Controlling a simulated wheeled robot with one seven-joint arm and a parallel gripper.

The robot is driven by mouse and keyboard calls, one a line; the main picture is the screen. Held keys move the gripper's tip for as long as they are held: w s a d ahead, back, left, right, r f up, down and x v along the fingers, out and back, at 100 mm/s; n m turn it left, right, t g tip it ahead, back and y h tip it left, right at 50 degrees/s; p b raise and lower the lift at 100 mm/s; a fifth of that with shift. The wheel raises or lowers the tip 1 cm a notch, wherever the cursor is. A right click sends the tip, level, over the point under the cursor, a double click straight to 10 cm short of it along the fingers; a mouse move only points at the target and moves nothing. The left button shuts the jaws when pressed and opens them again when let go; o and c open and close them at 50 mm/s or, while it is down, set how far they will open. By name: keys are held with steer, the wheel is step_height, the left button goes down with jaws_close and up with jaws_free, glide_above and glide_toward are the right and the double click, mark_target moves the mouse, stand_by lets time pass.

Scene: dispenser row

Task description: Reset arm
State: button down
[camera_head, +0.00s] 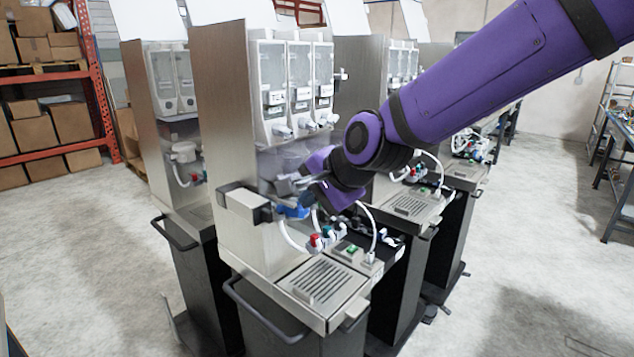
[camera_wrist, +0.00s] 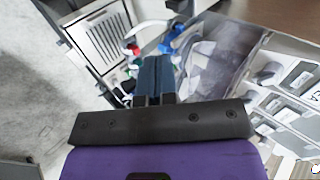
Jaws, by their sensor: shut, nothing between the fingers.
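My purple arm reaches in from the upper right in the head view. My gripper (camera_head: 292,186) is at the front of the nearest dispenser (camera_head: 222,120), below its clear canisters (camera_head: 300,85) and above its drip tray (camera_head: 322,285). In the wrist view my gripper (camera_wrist: 155,62) has its fingers together, with nothing seen between them. A blue part (camera_head: 294,211) of the dispenser lies just below the fingertips; I cannot tell whether they touch. It also shows in the wrist view (camera_wrist: 174,38). Red and green knobs (camera_head: 316,241) stand lower, near the drip tray.
More dispensers stand in the row to the left (camera_head: 160,110) and behind on the right (camera_head: 455,175). An orange rack with cardboard boxes (camera_head: 72,122) is at the far left. A workbench (camera_head: 620,130) is at the right edge. The concrete floor (camera_head: 520,260) is open at right.

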steer(key=s+d+r+n+h, duration=0.2)
steer(key=s+d, duration=0.5)
steer(key=d, duration=0.4)
steer(key=s+d+r+n+h, duration=0.2)
steer(key=s+d, duration=0.5)
steer(key=d, duration=0.5)
steer(key=s+d+r+n+h, duration=0.2)
steer(key=s+d+n, duration=0.1)
steer(key=s+d, duration=0.5)
steer(key=d, duration=0.3)
steer(key=shift+d+g+h, duration=0.25)
steer(key=shift+g+h, duration=0.05)
steer(key=shift+h, duration=0.1)
